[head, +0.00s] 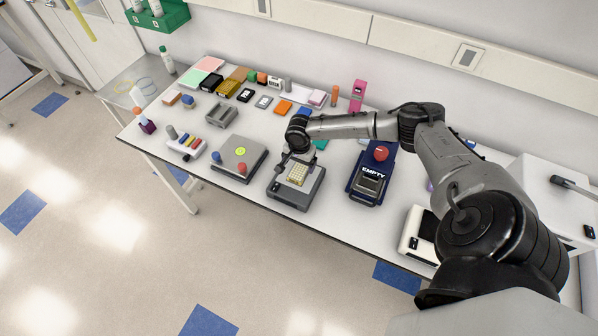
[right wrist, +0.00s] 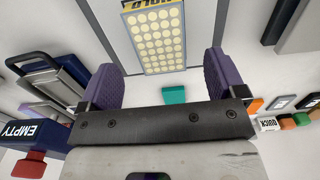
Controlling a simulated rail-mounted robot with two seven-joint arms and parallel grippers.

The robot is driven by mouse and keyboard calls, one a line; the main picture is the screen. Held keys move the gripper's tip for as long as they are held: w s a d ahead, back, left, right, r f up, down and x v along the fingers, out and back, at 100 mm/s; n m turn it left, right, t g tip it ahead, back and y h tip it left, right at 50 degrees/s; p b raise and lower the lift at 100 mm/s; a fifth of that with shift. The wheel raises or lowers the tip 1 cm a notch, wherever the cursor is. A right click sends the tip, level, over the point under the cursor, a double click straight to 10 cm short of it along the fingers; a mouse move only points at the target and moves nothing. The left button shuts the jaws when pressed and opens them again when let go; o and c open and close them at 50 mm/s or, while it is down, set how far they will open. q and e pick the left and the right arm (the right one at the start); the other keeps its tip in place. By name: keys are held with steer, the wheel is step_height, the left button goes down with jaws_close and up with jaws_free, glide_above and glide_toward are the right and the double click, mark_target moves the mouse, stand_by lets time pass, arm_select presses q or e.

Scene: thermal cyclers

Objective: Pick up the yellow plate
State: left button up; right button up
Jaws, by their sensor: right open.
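The yellow plate (head: 297,174) is a small pale yellow block with a grid of round wells. It sits on top of a dark grey thermal cycler (head: 290,195) near the front of the bench. My right gripper (head: 294,160) is at the plate's far side, close to it in the head view. In the right wrist view the gripper (right wrist: 160,65) is open, its two purple finger pads wide apart. The plate (right wrist: 155,38) shows ahead between the pads, with nothing held. Contact with the plate is not visible. My left gripper is not in view.
A blue device marked EMPTY (head: 368,180) with a red knob stands right of the cycler. Small boxes and blocks fill the back of the bench. Bare bench (head: 330,200) lies between the cycler and blue device.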

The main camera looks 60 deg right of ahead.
mark_target(299, 171)
steer(key=shift+a+f, duration=0.15)
steer(key=shift+f, duration=2)
steer(key=c, duration=1)
steer(key=shift+r, duration=0.1)
